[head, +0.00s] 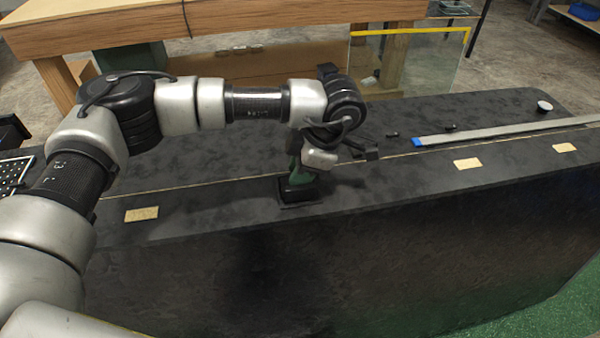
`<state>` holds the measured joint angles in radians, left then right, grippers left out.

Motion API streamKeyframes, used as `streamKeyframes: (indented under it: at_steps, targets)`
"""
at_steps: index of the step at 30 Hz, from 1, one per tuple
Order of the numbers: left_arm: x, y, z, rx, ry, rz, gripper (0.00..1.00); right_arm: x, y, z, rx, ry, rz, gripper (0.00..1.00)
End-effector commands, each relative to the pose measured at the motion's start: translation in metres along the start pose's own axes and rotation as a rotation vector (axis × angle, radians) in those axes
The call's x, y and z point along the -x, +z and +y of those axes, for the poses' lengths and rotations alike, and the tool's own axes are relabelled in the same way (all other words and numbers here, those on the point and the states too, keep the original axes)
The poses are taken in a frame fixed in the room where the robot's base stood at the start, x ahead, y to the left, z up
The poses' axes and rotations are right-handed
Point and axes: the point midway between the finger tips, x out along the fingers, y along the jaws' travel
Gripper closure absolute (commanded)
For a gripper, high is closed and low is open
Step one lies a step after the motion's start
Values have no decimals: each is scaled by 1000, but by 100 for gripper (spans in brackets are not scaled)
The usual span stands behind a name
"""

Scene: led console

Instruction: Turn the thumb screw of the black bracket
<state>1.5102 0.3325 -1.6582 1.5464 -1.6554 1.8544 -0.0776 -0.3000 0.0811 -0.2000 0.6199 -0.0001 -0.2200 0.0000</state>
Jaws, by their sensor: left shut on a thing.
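My left gripper (352,153) reaches over the dark worktop from the left, its fingers pointing to the right. It is shut at a small dark piece that appears to be the black bracket (371,153), near the seam in the worktop. The thumb screw is too small and dark to make out separately; the closed fingertips cover the spot where it seems to be. My right gripper is not in view.
A green and black cordless tool (298,188) stands just left of and below my left wrist. Small dark pieces (391,134) and a pale strip with a blue end (480,135) lie to the right. Tan cards (467,163) lie along the front, and a white cup (544,106) stands far right.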

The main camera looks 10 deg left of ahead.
Motion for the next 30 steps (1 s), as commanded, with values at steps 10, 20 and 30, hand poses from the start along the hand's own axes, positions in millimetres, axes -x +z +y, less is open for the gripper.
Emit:
streamKeyframes:
  at_steps: [10, 20, 30]
  targets:
    - [5, -2, 3, 1, 12, -5, 98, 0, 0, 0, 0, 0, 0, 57]
    - [3, -1, 1, -3, 7, -2, 47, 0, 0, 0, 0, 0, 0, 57]
    - [5, -1, -1, -10, 1, 0, 47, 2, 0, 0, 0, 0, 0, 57]
